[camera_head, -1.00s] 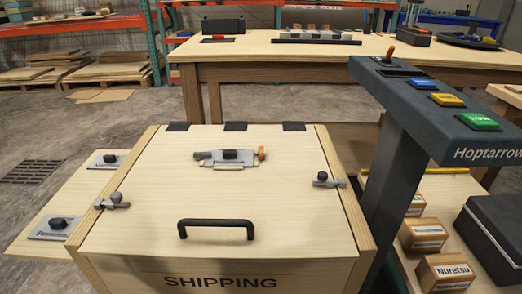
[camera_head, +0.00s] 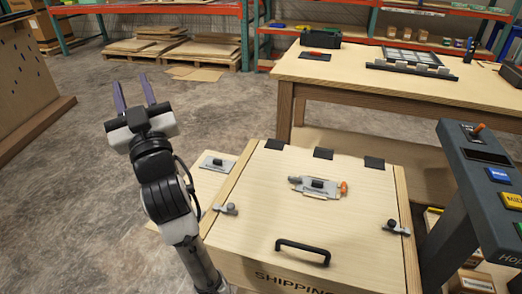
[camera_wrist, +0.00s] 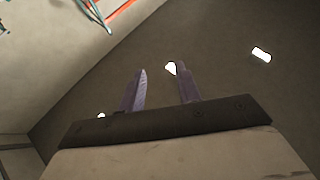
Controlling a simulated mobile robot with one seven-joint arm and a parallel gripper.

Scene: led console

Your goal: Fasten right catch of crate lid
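The wooden shipping crate's lid (camera_head: 265,205) is shut, with a black handle (camera_head: 302,252) near its front. The right catch (camera_head: 397,228), a small grey metal piece with a knob, sits at the lid's right edge; I cannot tell whether it is fastened. The left catch (camera_head: 227,209) sits at the left edge. A grey latch with an orange end (camera_head: 318,187) lies mid-lid. My gripper (camera_head: 133,85) is raised left of the crate, pointing up, far from the right catch. Its purple fingers are apart and empty, also in the wrist view (camera_wrist: 157,72).
A dark console (camera_head: 470,190) with coloured buttons stands close to the crate's right side. A wooden workbench (camera_head: 390,85) stands behind. A side board with a plate (camera_head: 217,163) is left of the crate. Open floor (camera_head: 60,190) lies left of my arm.

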